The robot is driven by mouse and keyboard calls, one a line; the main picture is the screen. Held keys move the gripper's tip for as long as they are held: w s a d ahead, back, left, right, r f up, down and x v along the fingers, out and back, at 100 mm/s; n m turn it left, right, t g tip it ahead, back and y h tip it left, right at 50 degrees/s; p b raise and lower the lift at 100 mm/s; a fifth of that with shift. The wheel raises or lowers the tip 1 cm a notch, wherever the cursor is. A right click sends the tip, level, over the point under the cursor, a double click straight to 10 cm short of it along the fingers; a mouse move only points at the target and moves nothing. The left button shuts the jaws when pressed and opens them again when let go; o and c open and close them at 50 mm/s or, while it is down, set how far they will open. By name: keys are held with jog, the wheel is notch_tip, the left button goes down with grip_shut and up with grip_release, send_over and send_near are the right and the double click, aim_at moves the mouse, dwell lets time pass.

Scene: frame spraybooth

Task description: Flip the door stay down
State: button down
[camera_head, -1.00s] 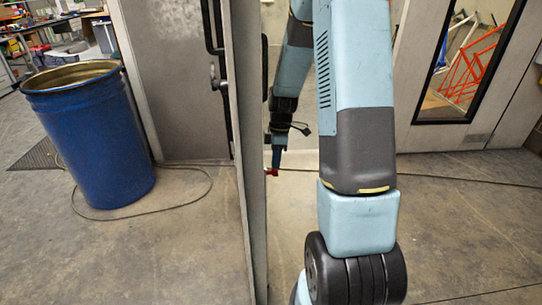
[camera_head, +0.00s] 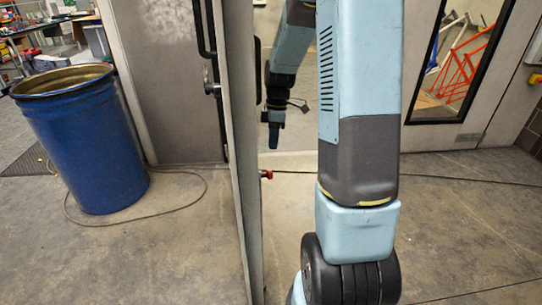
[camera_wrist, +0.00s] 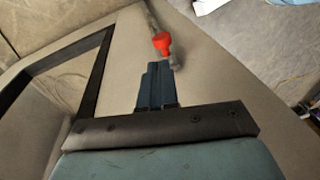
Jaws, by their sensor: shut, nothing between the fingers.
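The door stay shows as a red tip (camera_head: 267,174) sticking out from the right face of the open door (camera_head: 243,200), which I see nearly edge-on. In the wrist view the red tip (camera_wrist: 162,43) sits on a grey metal piece against the beige door panel, just beyond my fingertips. My gripper (camera_head: 273,143) is shut and empty, pointing down beside the door and above the red tip in the head view. In the wrist view my closed fingers (camera_wrist: 158,70) look apart from the stay, though the gap is hard to judge. Whether the stay is up or down is unclear.
A blue drum (camera_head: 85,140) stands left of the door, with a cable (camera_head: 190,205) on the floor beside it. The concrete floor around the door is mostly clear.

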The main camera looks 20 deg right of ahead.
jog(key=r, duration=0.5)
jog(key=shift+w+d+r, duration=0.35)
jog(key=shift+w, duration=0.05)
jog(key=shift+s, duration=0.1)
